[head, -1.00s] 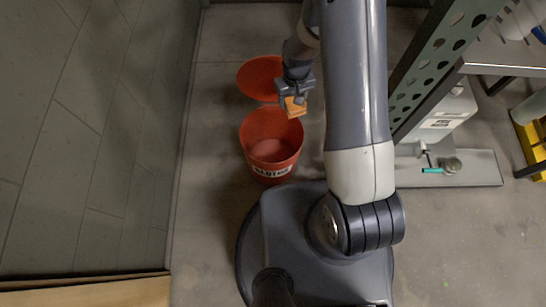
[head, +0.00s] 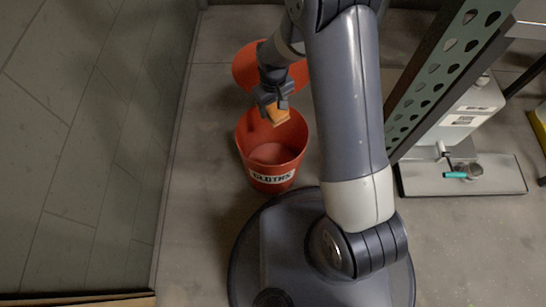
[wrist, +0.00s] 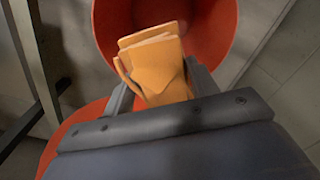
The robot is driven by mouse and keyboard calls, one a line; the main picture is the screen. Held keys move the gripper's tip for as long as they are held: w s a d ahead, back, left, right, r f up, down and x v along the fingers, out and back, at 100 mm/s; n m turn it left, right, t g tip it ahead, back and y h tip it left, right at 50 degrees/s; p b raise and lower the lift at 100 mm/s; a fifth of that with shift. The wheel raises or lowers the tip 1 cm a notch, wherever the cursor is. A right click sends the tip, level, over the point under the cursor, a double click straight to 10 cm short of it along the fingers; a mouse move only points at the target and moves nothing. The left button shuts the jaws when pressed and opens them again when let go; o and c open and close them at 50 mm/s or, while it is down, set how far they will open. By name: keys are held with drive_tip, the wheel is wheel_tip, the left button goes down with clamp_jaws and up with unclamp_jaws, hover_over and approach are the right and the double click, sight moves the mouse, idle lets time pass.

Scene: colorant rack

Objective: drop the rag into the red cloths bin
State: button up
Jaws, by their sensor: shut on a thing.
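My gripper (head: 272,100) is shut on an orange folded rag (head: 278,117). In the head view the rag shows over the far part of the open mouth of the red cloths bin (head: 271,181), which has a white label reading CLOTHS. In the wrist view the rag (wrist: 155,62) sticks out from between the fingers, with the bin's red inner wall (wrist: 215,35) behind and below it. The bin looks empty in the part I can see. How high the rag is above the rim is hard to tell.
To the right stand a green perforated rack post (head: 440,80) and a white jug (head: 465,115) by a flat tray (head: 500,177). A grey wall panel (head: 80,150) stands at the left.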

wheel_tip(320, 180, down, 5)
drive_tip(key=b, duration=0.3)
drive_tip(key=shift+r, duration=0.1)
drive_tip(key=o, duration=1.1)
wheel_tip(320, 180, up, 11)
drive_tip(key=p, duration=0.4)
